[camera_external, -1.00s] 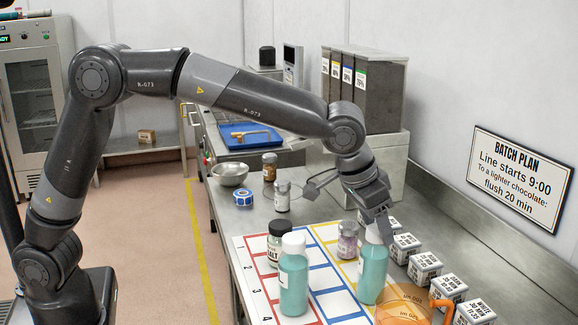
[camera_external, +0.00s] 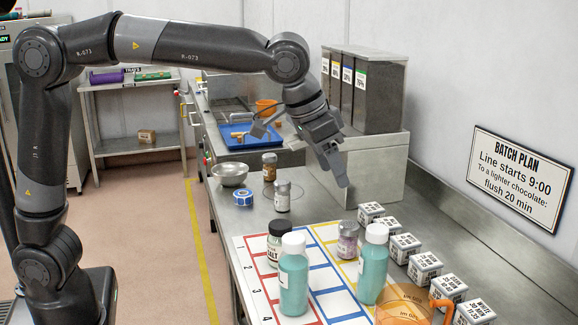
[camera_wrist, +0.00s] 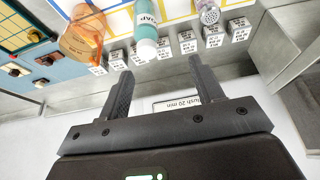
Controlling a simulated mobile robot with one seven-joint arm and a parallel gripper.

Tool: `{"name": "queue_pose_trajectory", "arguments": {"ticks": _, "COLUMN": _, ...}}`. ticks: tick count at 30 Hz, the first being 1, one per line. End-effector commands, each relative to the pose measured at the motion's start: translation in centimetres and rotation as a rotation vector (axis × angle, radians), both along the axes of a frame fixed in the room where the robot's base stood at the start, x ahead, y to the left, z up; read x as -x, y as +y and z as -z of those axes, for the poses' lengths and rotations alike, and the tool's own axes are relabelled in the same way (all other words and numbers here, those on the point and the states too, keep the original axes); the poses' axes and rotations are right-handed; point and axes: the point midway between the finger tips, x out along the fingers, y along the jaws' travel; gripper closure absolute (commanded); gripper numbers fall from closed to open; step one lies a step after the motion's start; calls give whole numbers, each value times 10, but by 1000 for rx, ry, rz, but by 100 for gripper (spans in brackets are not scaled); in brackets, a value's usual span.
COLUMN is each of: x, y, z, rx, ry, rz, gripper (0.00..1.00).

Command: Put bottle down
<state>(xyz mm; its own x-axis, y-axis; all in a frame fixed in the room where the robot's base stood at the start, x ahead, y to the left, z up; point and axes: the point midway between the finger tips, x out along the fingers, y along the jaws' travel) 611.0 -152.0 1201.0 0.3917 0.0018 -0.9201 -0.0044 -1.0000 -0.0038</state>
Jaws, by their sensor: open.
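A teal bottle with a white cap (camera_external: 373,266) stands upright on the right part of the coloured grid mat (camera_external: 330,296). A second teal bottle with a white cap (camera_external: 293,275) stands upright to its left on the mat. In the wrist view one teal bottle (camera_wrist: 146,30) shows beyond my fingers, apart from them. My gripper (camera_external: 343,184) is open and empty, raised above the counter behind the bottles. It also shows in the wrist view, fingers spread with nothing between them (camera_wrist: 158,92).
A purple-labelled shaker (camera_external: 347,240) and a salt jar (camera_external: 279,243) stand on the mat. A row of white labelled cubes (camera_external: 424,268) lies along the right. An orange-handled jug (camera_external: 405,305) is at the front. A metal bowl (camera_external: 230,174) and small jars stand farther back.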

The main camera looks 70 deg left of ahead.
Motion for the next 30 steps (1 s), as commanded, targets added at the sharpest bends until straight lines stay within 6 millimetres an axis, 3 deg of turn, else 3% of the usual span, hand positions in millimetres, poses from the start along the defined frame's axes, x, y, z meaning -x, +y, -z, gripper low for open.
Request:
{"name": "queue_pose_trajectory", "arguments": {"ticks": 5, "x": 66, "y": 48, "z": -13, "rx": -1, "ry": -19, "rz": -3, "gripper": 39}}
{"name": "queue_pose_trajectory", "arguments": {"ticks": 11, "x": 141, "y": 91, "z": -7, "rx": -2, "ry": -37, "rz": -2, "gripper": 39}}
{"name": "queue_pose_trajectory", "arguments": {"ticks": 21, "x": 265, "y": 139, "z": 40, "rx": 2, "ry": -72, "rz": -7, "gripper": 39}}
{"name": "queue_pose_trajectory", "arguments": {"ticks": 25, "x": 297, "y": 148, "z": 61, "rx": 2, "ry": -81, "rz": -7, "gripper": 39}}
{"name": "queue_pose_trajectory", "arguments": {"ticks": 30, "x": 318, "y": 152, "z": 78, "rx": 5, "ry": -89, "rz": -5, "gripper": 39}}
